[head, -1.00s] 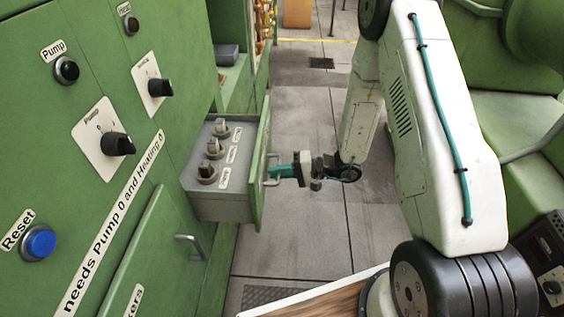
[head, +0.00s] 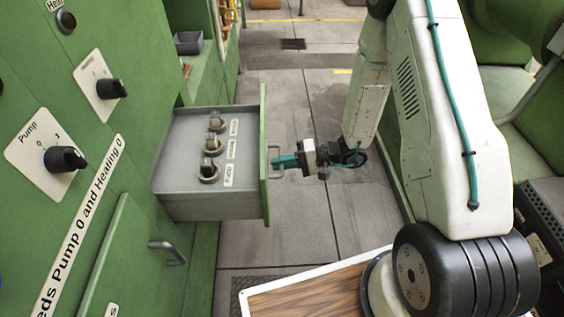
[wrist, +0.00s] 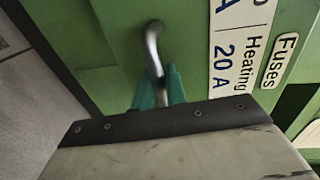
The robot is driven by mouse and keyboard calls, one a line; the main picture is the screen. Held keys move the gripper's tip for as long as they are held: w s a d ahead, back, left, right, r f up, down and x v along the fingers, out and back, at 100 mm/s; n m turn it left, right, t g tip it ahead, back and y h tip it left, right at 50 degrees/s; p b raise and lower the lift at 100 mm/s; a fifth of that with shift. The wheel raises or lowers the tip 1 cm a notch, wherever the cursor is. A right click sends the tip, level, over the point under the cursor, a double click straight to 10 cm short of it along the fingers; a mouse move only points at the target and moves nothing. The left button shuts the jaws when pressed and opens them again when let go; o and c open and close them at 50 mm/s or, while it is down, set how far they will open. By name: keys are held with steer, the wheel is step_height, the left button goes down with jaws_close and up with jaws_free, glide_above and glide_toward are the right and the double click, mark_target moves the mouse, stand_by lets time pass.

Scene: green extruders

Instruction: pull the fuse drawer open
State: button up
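The fuse drawer (head: 195,192) is a grey box with a green front, pulled well out of the green cabinet. Several fuse knobs stand in a row on its top, with labels beside them. Its metal handle (head: 272,160) is on the front's right side; in the wrist view the handle (wrist: 152,45) is a bent grey bar. My gripper (head: 279,162) has teal fingers at the handle. In the wrist view the fingers (wrist: 160,88) close around the bar's lower part. The fingertips are partly hidden behind the bar. A "Fuses" label (wrist: 279,60) shows on the drawer front.
The green cabinet (head: 130,155) fills the left, with black knobs (head: 66,159) and a lower door handle (head: 168,252). Grey floor (head: 310,225) lies open beyond the drawer. A wood-topped surface (head: 310,297) is at the bottom, and green machinery (head: 505,100) stands at right.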

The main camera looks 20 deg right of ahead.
steer(key=shift+o, duration=1.2)
steer(key=v, duration=0.7)
steer(key=shift+d, duration=0.35)
steer(key=shift+s+r, duration=0.1)
steer(key=s+d+r+n+g+h, duration=0.1)
steer(key=s+d+r+h, duration=0.1)
steer(key=s+r+h, duration=0.5)
steer(key=s+d+r+n+g+h, duration=0.1)
steer(key=s+r+h, duration=0.7)
steer(key=s+r, duration=0.8)
step_height(320, 180, up, 8)
steer(key=shift+s+d+r+n, duration=0.15)
steer(key=shift+s+d+n, duration=0.15)
steer(key=shift+d, duration=0.15)
